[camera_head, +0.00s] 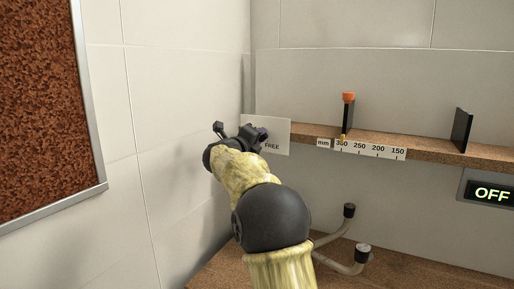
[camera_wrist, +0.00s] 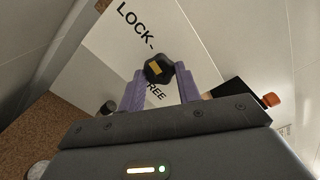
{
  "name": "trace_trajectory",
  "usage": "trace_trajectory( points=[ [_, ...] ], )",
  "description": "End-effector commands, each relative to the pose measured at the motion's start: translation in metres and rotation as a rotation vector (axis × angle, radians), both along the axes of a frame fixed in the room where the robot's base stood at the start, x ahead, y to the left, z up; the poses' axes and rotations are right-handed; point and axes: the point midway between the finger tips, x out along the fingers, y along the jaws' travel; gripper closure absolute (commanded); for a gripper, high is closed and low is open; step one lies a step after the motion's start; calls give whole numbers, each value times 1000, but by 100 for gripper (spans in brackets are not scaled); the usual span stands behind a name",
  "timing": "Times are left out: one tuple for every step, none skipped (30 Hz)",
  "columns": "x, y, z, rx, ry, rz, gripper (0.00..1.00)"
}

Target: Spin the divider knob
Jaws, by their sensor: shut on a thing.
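The divider knob (camera_wrist: 159,69) is black and lobed, with a yellow mark on its face. It stands in front of a white plate (camera_wrist: 105,62) lettered "LOCK-" and "FREE" in the wrist view. My gripper (camera_wrist: 160,75) has its two purple fingers closed on opposite sides of the knob. In the head view my gripper (camera_head: 250,137) is at the plate (camera_head: 271,135) on the shelf's left end, and the knob is mostly hidden there. The movable divider (camera_head: 348,118) is black with an orange top. Its yellow pointer (camera_head: 343,137) is near 300 on the mm scale (camera_head: 372,149).
A second black divider (camera_head: 462,130) stands farther right on the cork-brown shelf (camera_head: 430,143). A display (camera_head: 489,192) below reads "OFF". Two bent tubes with black caps (camera_head: 349,210) rise from the lower surface. A cork board (camera_head: 45,110) hangs on the left wall.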

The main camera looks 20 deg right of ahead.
Motion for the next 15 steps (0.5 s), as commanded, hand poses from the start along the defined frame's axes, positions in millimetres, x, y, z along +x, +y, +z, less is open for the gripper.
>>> trace_trajectory(
  points=[
    [0,-1,-8,23,-18,-4,90],
    [0,-1,-7,32,-31,-4,90],
    [0,-2,-7,44,-44,-5,90],
    [0,-2,-7,52,-55,-5,90],
    [0,-2,-7,59,-63,-5,90],
    [0,-1,-7,67,-74,-5,90],
    [0,-1,-6,72,-79,-5,90],
    [0,-1,-6,76,-84,-5,90],
    [0,-1,-6,81,-90,-5,90],
    [0,-1,-6,84,-94,-5,90],
    [0,-1,-6,86,-97,-5,90],
    [0,-1,-6,88,-100,-5,90],
    [0,-1,-6,90,-101,-6,90],
    [0,-1,-5,90,-102,-6,90],
    [0,-1,-5,90,-102,-6,90]
  ],
)
